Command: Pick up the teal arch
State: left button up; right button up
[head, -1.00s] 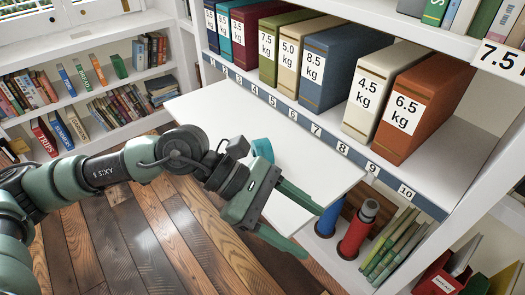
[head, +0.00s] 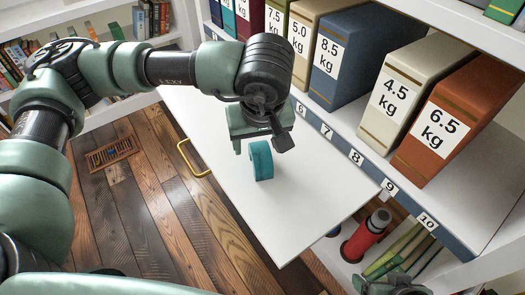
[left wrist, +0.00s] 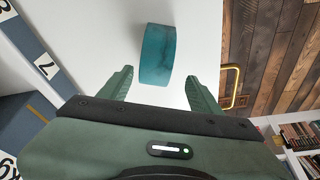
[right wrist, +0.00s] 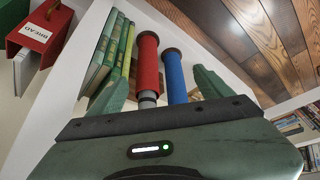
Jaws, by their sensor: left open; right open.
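The teal arch (head: 261,160) stands on the white pull-out board, towards its left side. My left gripper (head: 261,130) is over the board right behind the arch in the head view, fingers largely hidden by its body. In the left wrist view the arch (left wrist: 155,55) lies just beyond and between the two spread fingertips (left wrist: 158,85), apart from both. My left gripper is open and empty. My right gripper (right wrist: 160,85) is open and empty in the right wrist view, facing a red and a blue cylinder. Part of it shows at the bottom right of the head view.
The white board (head: 290,215) is otherwise clear. A yellow handle (head: 190,158) sticks out at its left edge. Weight-labelled binders, including an orange one (head: 460,115), line the shelf behind. A red bottle (head: 366,236) and green books (head: 400,250) stand below the board.

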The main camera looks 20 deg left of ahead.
aim_at(260, 149)
pick_arm(q)
jog(key=x, duration=0.3)
jog(key=d+b+x, duration=0.1)
jog(key=x, duration=0.1)
jog(key=shift+s+f, duration=0.1)
jog(key=shift+f, duration=0.05)
jog(key=shift+a+f, duration=0.1)
jog(key=shift+f, duration=0.05)
grip_shut()
pick_arm(e)
jog(key=w+a+r+t, duration=0.1)
jog(key=w+r+t, duration=0.1)
jog(key=w, duration=0.3)
jog(key=shift+w+a+r+t+y, duration=0.2)
jog(key=shift+a+t+y, duration=0.15)
jog(key=shift+t+y, duration=0.05)
